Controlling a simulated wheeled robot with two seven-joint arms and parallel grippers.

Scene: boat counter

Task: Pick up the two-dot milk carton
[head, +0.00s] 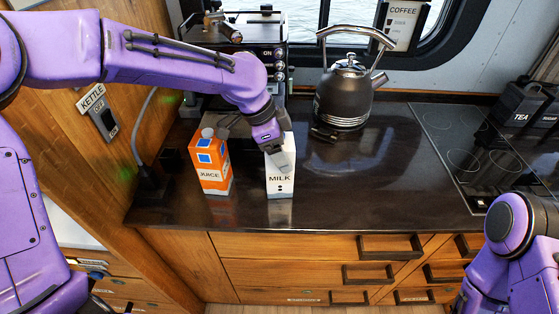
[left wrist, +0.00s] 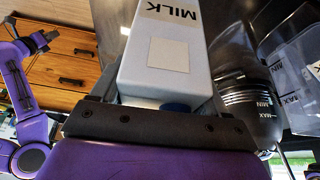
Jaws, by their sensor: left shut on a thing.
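The milk carton (head: 281,180) is white with a grey top, the word MILK and two dots on its front. It stands upright on the dark counter, or very close to it; I cannot tell if it touches. My left gripper (head: 278,148) comes down from above and is shut on the upper part of the carton. In the left wrist view the carton (left wrist: 165,50) lies between the fingers of my left gripper (left wrist: 162,95), with its MILK lettering showing. My right arm is at the lower right of the head view; its gripper is not clear.
An orange and white juice carton (head: 212,165) stands just left of the milk. A dark kettle (head: 345,92) is behind to the right, and a coffee machine (head: 240,35) behind. The counter (head: 370,185) is clear to the right, up to the cooktop (head: 470,145).

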